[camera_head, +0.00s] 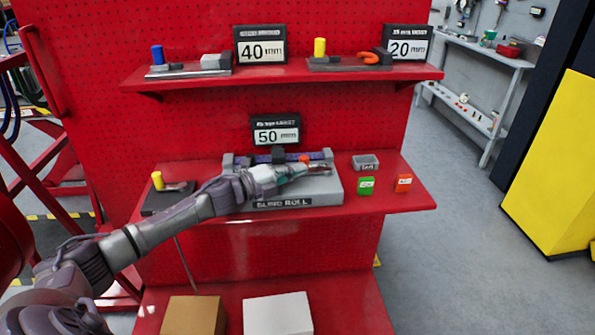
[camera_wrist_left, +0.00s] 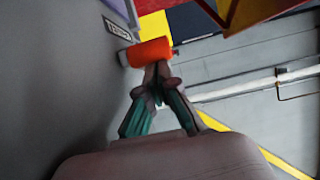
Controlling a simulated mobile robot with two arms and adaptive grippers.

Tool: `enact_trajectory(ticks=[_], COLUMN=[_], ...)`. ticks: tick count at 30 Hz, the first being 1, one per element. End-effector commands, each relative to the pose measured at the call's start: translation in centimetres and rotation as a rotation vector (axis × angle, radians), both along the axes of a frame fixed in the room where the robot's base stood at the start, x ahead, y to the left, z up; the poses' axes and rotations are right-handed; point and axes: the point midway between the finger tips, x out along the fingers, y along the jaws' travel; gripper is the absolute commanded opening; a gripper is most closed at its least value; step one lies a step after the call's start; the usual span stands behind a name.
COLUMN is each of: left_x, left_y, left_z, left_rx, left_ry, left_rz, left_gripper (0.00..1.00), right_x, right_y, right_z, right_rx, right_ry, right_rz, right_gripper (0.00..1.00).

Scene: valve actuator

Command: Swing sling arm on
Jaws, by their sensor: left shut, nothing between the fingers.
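A grey unit (camera_head: 330,190) with a dark label ending in "ROLL" sits on the middle red shelf. An orange knob (camera_head: 304,159) shows at its right part, next to my left gripper (camera_head: 328,170). In the left wrist view the orange knob (camera_wrist_left: 150,52) is a short cylinder lying sideways on a grey arm. My left gripper (camera_wrist_left: 158,72) is shut there, with its fingertips at the knob's lower edge; I cannot tell whether they touch it. My left forearm hides part of the unit's front left. My right gripper is not in view.
A grey tray (camera_head: 365,162), a green block (camera_head: 366,186) and a red-orange block (camera_head: 403,183) are to the right on the shelf (camera_head: 410,200). A yellow-knobbed part (camera_head: 157,181) is at the left. The "50 mm" sign (camera_head: 276,132) hangs behind. An upper shelf (camera_head: 285,80) overhangs.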

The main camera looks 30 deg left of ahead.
Motion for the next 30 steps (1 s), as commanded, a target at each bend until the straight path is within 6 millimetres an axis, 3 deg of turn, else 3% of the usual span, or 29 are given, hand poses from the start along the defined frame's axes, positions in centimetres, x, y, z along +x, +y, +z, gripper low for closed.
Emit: enact_trajectory(ticks=[1, 13, 30], left_x=[0.5, -0.3, -8.6], left_y=[1.1, 1.5, 4.3], left_z=[0.8, 0.8, 0.2], left_rx=[0.005, 0.006, 0.005], left_ry=[-0.01, -0.009, -0.001], left_rz=[0.029, 0.029, 0.004], left_gripper=[0.0, 0.0, 0.0], right_x=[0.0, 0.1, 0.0], right_y=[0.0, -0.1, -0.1], right_z=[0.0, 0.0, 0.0], right_rx=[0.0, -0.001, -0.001], right_ry=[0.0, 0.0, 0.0], right_rz=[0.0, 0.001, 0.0], right_gripper=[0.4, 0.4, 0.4])
